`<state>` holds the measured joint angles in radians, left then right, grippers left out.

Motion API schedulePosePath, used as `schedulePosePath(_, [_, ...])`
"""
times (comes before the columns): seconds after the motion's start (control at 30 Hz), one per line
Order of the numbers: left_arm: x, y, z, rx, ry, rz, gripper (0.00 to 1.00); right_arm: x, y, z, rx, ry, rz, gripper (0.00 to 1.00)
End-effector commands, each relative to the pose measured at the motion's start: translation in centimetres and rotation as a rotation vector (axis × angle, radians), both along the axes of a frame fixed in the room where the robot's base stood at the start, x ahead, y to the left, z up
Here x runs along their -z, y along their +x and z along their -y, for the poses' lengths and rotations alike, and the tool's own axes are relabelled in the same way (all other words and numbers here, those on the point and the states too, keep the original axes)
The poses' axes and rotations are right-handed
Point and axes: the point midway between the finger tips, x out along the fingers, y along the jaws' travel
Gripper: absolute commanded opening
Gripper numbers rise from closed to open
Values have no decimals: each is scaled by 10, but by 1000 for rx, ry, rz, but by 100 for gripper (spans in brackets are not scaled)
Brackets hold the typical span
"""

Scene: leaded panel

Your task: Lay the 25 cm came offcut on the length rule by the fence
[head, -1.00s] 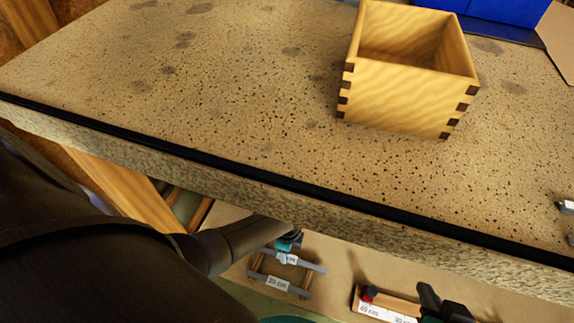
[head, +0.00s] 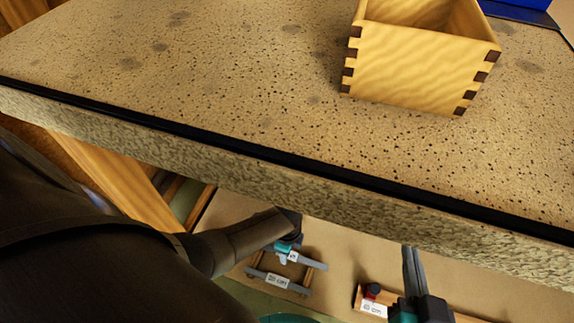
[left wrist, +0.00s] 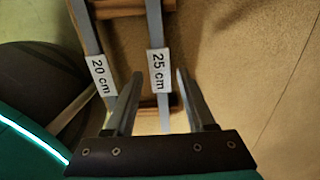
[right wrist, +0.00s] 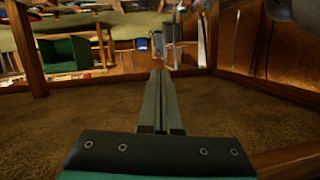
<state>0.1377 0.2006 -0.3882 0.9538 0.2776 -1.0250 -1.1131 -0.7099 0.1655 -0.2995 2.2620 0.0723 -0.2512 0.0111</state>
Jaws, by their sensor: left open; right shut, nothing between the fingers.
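The 25 cm came offcut (left wrist: 156,35), a grey strip with a white label, lies across wooden bars in the left wrist view. It also shows in the head view (head: 312,262). My left gripper (left wrist: 160,73) is open, its fingers on either side of the strip in the picture; whether they reach down around it I cannot tell. In the head view the left gripper (head: 290,243) is partly hidden by its own arm. The length rule (head: 371,308), with a white label strip, lies to the right, partly covered by my right gripper (head: 408,249), which is shut and empty. I cannot make out the fence.
The 20 cm came (left wrist: 92,40) lies beside the 25 cm one, to its left. A speckled worktop (head: 230,90) with a dark edge strip overhangs the strips and rule. A wooden box (head: 415,65) stands on it. Bare brown surface lies between rack and rule.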

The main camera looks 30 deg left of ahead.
Motion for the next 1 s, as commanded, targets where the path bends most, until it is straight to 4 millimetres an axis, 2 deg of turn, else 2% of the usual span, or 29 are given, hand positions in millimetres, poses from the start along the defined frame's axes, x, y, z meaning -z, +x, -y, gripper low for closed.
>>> schedulePosePath(0.3, [11, 0, 0, 0, 0, 0, 55, -9, -6, -9, 4, 81, 122, 0])
schedulePosePath(0.67, [12, 0, 0, 0, 0, 0, 54, -12, -7, -9, 6, 93, 140, 0])
schedulePosePath(1.0, [12, 0, 0, 0, 0, 0, 16, -12, -7, -10, 6, 93, 140, 0])
